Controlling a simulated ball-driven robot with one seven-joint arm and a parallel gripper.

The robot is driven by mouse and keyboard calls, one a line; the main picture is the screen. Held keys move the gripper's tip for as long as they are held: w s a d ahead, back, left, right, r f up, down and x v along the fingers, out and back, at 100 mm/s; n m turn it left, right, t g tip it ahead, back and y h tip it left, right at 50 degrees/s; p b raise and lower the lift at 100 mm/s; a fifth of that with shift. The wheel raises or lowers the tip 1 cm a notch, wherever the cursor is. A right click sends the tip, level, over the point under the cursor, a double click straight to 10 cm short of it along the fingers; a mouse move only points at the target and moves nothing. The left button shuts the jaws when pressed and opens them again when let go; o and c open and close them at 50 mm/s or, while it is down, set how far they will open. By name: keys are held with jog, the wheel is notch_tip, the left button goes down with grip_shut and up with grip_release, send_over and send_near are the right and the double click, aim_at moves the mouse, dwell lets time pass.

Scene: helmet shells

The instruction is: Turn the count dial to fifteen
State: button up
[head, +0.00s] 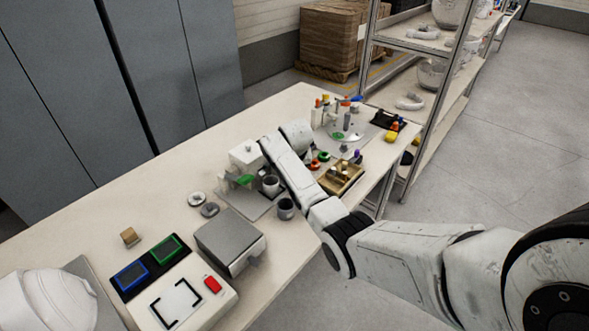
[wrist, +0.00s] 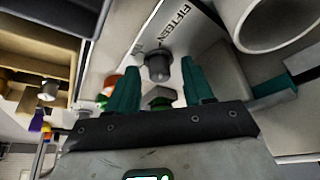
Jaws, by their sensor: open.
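The count dial (wrist: 158,66) shows in the wrist view as a small dark grey knob on a pale panel. The word FIFTEEN is printed on the panel above and to the right of it, with another marking close to the knob, too small to read. My gripper (wrist: 160,72) is open, its two teal fingers on either side of the knob in the picture, with a gap on each side. I cannot tell how far the fingertips are from the panel in depth. In the head view my arm hides the gripper, and I cannot make out the dial.
A pale round cup rim (wrist: 280,18) is close by at the upper right of the wrist view. A wooden compartment box (head: 340,178), grey cups (head: 286,208) and a grey metal box (head: 230,240) stand near my arm.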

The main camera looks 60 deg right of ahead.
jog(key=shift+r, duration=0.1)
jog(key=v, duration=1)
jog(key=shift+a+r, duration=0.2)
jog(key=shift+s, duration=0.15)
dwell(0.3)
